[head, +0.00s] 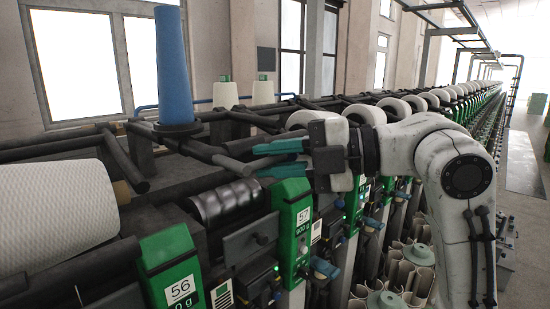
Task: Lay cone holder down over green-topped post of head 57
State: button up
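Head 57 has a green-topped post (290,196) with a "57" label, right of centre in the head view. A grooved dark drum (226,203) lies just left of it, with no cone on it. Dark bars that look like its cone holder (222,158) stand raised behind the drum, their near end close to my fingertips. My gripper (258,160) reaches in from the right, above the green top. Its two teal fingers point left and look apart, with a gap between them. I see nothing clearly held. Contact between fingers and holder cannot be told.
Head 56 (178,280) is at front left, with a large white cone (55,220) behind it. A blue cone (174,65) stands upright behind the drum. Two pale cones (226,94) stand farther back. More heads run away to the right, with an aisle (520,160) beside them.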

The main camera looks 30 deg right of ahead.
grip_shut()
